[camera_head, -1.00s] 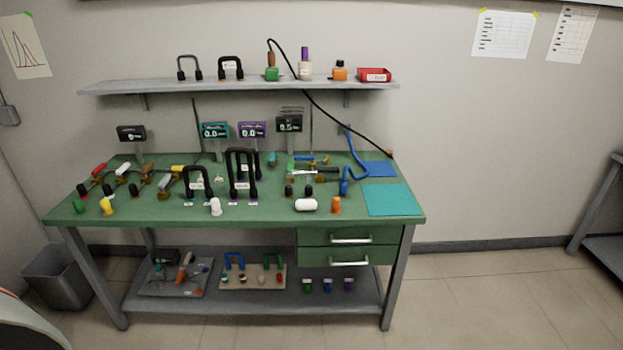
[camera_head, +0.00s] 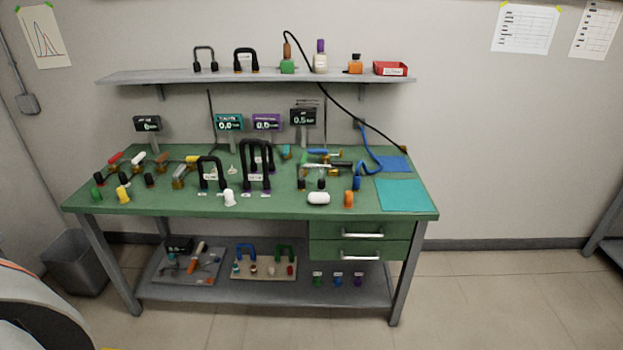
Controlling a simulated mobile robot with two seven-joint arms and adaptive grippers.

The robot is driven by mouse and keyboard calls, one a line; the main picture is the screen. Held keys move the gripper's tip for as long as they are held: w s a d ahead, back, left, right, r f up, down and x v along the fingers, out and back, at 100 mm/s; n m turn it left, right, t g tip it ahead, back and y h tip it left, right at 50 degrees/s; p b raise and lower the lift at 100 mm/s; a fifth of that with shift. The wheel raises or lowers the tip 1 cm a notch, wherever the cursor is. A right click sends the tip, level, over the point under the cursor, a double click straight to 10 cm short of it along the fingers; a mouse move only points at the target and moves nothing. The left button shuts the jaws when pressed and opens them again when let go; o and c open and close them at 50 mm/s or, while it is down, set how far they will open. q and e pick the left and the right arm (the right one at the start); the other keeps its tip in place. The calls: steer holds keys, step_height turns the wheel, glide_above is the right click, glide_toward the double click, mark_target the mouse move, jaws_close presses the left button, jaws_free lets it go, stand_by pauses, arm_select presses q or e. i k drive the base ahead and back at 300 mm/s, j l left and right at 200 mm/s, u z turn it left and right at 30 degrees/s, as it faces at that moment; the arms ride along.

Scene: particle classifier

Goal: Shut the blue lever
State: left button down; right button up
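A small blue lever handle (camera_head: 322,152) lies at the back right of the green workbench top (camera_head: 280,203), among several valve-like fittings. It is too small to tell whether it is open or shut. Other levers stand at the left of the bench: a red one (camera_head: 116,158), a white one (camera_head: 138,158) and a yellow one (camera_head: 193,159). Neither of my grippers is in view.
A blue hose (camera_head: 366,150) curls to the right of the blue lever. Tall black handles (camera_head: 257,165) stand mid-bench. A shelf (camera_head: 270,77) hangs above. A grey bin (camera_head: 76,260) stands at left. Floor (camera_head: 490,310) at right is clear.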

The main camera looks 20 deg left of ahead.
mark_target(325, 151)
steer(key=i+l+u, duration=0.1)
steer(key=i+l, duration=0.15)
steer(key=i, duration=0.25)
steer(key=i+l+u, duration=0.15)
steer(key=i, duration=0.4)
steer(key=i+l+u, duration=0.1)
steer(key=i+l, duration=0.3)
steer(key=i, duration=0.1)
